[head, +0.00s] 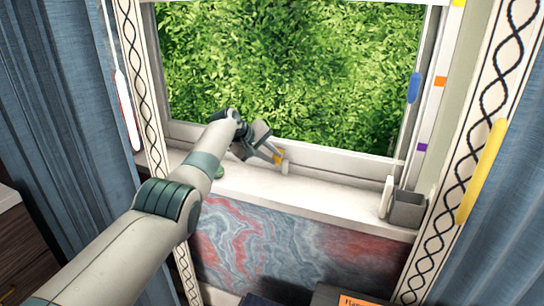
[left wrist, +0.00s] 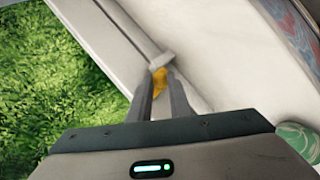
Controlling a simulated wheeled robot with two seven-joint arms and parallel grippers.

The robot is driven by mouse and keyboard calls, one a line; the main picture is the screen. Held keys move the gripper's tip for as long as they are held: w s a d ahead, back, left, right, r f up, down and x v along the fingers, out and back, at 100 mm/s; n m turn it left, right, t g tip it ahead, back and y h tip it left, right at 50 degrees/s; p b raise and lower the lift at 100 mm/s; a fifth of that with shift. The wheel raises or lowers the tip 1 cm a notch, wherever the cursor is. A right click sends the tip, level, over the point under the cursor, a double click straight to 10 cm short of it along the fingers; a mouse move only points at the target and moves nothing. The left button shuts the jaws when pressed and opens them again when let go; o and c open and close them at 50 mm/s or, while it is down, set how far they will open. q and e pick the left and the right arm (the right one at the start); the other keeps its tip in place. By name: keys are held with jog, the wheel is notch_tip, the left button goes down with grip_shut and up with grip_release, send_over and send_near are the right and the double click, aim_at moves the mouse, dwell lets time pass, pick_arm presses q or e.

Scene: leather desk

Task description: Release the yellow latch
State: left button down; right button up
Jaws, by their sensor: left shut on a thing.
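The yellow latch (head: 278,158) is small and sits at the bottom of the window frame, just above the white sill. My left gripper (head: 268,153) reaches it from the left. In the left wrist view, the yellow latch (left wrist: 159,80) shows between the two fingertips of my left gripper (left wrist: 161,88), which are shut on it. A small pale block (head: 285,167) stands right beside the latch, and it also shows just past the fingertips in the left wrist view (left wrist: 162,61). The fingers hide part of the latch. My right gripper is not in view.
The white sill (head: 320,200) is mostly clear to the right of the latch. A grey holder (head: 407,210) stands at its right end. A green round thing (head: 219,172) lies near my left wrist. Blue curtains (head: 60,110) hang at both sides.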

pick_arm(q)
jog(key=c, duration=1.6)
grip_release()
jog(key=shift+c, duration=0.2)
jog(key=shift+a+r, duration=0.1)
